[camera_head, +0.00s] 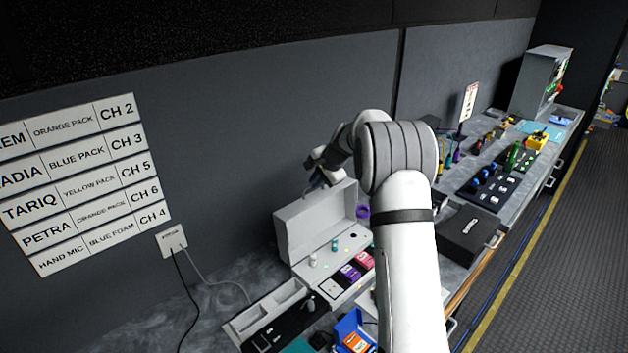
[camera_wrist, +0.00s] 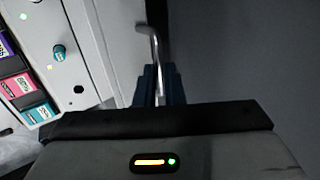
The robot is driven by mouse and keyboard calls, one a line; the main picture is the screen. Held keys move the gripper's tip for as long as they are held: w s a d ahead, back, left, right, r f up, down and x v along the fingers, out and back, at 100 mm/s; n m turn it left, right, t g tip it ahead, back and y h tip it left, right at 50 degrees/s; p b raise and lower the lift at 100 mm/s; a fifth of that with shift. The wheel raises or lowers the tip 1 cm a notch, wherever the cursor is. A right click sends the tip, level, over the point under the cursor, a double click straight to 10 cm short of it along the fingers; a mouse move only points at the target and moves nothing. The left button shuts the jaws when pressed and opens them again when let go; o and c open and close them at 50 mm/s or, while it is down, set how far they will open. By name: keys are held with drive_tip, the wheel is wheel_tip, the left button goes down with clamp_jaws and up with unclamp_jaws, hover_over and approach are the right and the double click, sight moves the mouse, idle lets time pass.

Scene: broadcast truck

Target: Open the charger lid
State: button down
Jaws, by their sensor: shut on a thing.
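The charger (camera_head: 318,262) is a white case on the bench in the head view, with its lid (camera_head: 310,225) raised and standing roughly upright at the back. Coloured packs sit in its base, which also shows at the left of the wrist view (camera_wrist: 62,20). My gripper (camera_head: 316,184) is at the lid's upper edge. In the wrist view, my dark blue fingers (camera_wrist: 159,84) are shut on a thin pale metal handle (camera_wrist: 152,34). The fingertips are small and partly shadowed in the head view, and my arm hides part of the charger's right side.
A grey wall (camera_head: 220,150) stands close behind the lid, with a name board (camera_head: 80,185) and a cabled wall plate (camera_head: 171,240) at left. A white tray (camera_head: 268,308) and a blue bin (camera_head: 352,330) lie in front. A black case (camera_head: 470,233) is at right.

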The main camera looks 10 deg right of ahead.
drive_tip(key=c, duration=1.7)
unclamp_jaws()
drive_tip(key=shift+w+d+r, duration=0.15)
drive_tip(key=shift+d+r, duration=0.1)
drive_tip(key=shift+r, duration=0.25)
drive_tip(key=shift+o, duration=0.9)
drive_tip(key=shift+a+f, duration=0.15)
drive_tip(key=shift+a, duration=0.05)
drive_tip(key=b+v, duration=0.2)
drive_tip(key=v, duration=0.5)
drive_tip(key=shift+s+d+r, duration=0.15)
drive_tip(key=shift+s+r, duration=0.15)
drive_tip(key=shift+c, duration=0.4)
